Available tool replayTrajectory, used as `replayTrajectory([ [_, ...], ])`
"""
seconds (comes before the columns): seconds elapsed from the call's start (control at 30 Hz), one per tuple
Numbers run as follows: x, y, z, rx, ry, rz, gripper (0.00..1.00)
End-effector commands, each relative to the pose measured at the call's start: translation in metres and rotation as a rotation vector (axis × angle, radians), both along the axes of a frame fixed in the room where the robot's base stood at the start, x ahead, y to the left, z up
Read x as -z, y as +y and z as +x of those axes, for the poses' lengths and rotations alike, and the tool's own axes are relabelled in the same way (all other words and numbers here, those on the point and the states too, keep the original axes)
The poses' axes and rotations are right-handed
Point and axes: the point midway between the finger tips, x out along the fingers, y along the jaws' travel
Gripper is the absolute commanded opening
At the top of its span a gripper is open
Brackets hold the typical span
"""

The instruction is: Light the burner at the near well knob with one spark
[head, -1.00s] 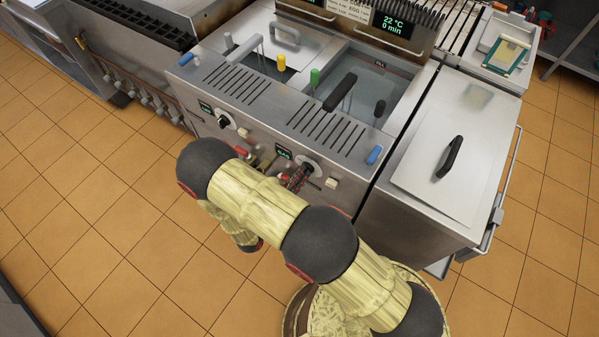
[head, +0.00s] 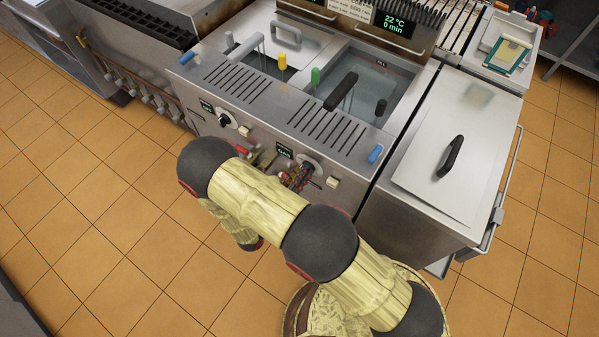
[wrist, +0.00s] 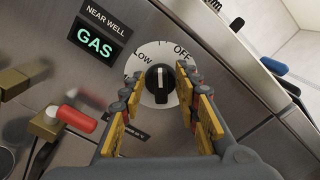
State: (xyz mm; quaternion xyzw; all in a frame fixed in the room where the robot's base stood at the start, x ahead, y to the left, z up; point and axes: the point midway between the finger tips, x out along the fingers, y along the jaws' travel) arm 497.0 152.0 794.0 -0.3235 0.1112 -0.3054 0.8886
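The near well knob (wrist: 160,84) is black with a white mark, on a white dial with Low and OFF labels. Its mark points up the dial, between those two labels. The NEAR WELL display (wrist: 95,45) above left reads GAS in green; it also shows in the head view (head: 284,152). My gripper (wrist: 160,88) is open, with one yellow-padded finger on each side of the knob and gaps showing between. In the head view my gripper (head: 297,176) is at the front panel, partly covering the knob. A pale button (head: 332,182) is right of it.
A red-capped brass lever (wrist: 76,118) sticks out left of the dial. The other well's knob (head: 225,120) is farther left on the panel. A blue-ended handle (head: 375,154) is at the top front edge. A lidded steel cabinet (head: 425,205) stands at right. Tiled floor is open at left.

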Motion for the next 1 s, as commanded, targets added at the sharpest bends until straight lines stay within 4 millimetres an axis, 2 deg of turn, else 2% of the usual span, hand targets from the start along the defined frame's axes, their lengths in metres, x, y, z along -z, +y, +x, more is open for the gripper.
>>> replayTrajectory([
  [0.17,0.000,0.004,-0.005,-0.002,0.000,0.000,0.32],
  [0.27,0.000,0.013,-0.014,-0.004,0.000,0.000,0.32],
  [0.7,0.000,0.062,-0.078,-0.004,0.000,0.000,0.32],
  [1.0,0.000,0.074,-0.095,0.000,0.000,0.000,0.32],
])
